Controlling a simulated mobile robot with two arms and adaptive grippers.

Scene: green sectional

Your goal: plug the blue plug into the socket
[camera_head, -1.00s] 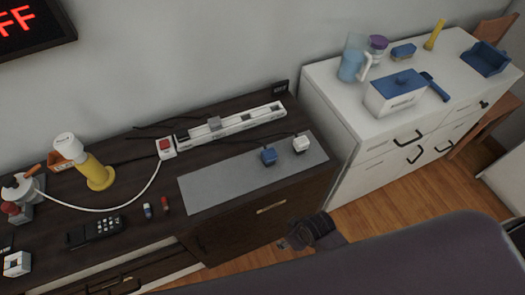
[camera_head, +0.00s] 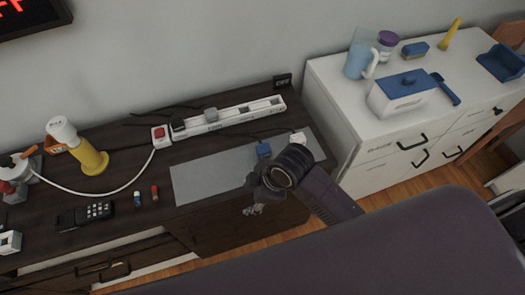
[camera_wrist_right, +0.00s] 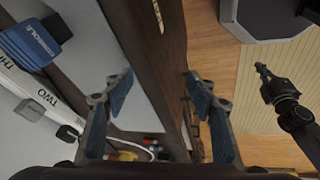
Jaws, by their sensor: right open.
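My right gripper (camera_head: 254,195) is open and empty, in front of the blue plug near the mat's front edge. My left gripper (camera_wrist_right: 263,78) shows at the right of the wrist view, above the floor; its jaw opening is unclear.
A white plug (camera_head: 298,138) stands right of the blue one, partly behind my right wrist. A yellow-and-white bottle (camera_head: 88,155), a black phone (camera_head: 85,215) and small items stand left of the mat. A white cabinet (camera_head: 350,125) with kitchenware adjoins at the right.

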